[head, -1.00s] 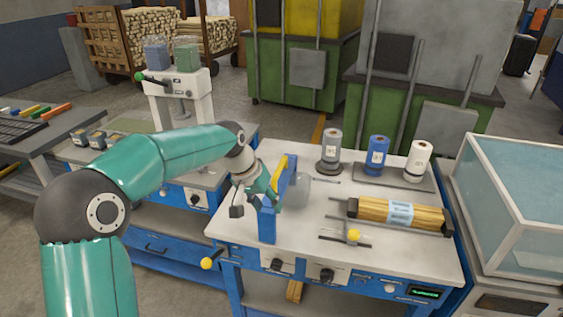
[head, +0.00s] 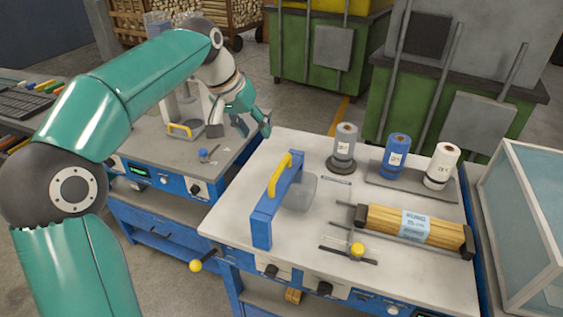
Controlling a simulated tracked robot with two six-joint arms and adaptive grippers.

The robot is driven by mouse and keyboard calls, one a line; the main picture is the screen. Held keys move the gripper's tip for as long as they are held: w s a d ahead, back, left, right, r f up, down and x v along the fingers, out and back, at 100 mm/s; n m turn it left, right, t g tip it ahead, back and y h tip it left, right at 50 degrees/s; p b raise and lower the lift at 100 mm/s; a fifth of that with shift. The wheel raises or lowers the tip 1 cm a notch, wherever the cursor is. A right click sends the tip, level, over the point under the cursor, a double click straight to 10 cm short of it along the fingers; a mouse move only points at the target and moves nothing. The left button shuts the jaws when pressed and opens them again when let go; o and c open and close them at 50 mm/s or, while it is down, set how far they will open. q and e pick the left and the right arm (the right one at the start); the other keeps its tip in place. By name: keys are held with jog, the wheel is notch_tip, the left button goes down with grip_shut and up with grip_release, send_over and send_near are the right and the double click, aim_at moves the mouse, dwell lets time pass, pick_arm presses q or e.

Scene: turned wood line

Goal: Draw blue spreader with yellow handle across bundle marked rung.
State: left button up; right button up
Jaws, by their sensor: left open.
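The blue spreader (head: 264,219) with its yellow handle (head: 279,174) stands on the white bench top, left of the bundle and apart from it. A clear rounded piece shows at its right side. The bundle of wooden strips (head: 384,219) lies between dark end brackets at the right of the bench, with a pale blue label around its middle. The label's print is too small to read surely. My left gripper (head: 240,122) is open and empty, above and left of the spreader, over the gap towards the left bench. My right gripper is not in view.
Grey (head: 346,143), blue (head: 397,153) and white (head: 441,166) rolls stand along the back of the bench. A glass-topped case (head: 530,215) borders the right. The bench between spreader and bundle is mostly clear.

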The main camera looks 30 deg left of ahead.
aim_at(279, 167)
pick_arm(q)
jog(key=x, duration=1.5)
jog(key=shift+w+d+f+p, duration=0.15)
jog(key=shift+w+f+p, duration=0.1)
jog(key=shift+p, duration=0.15)
grip_shut()
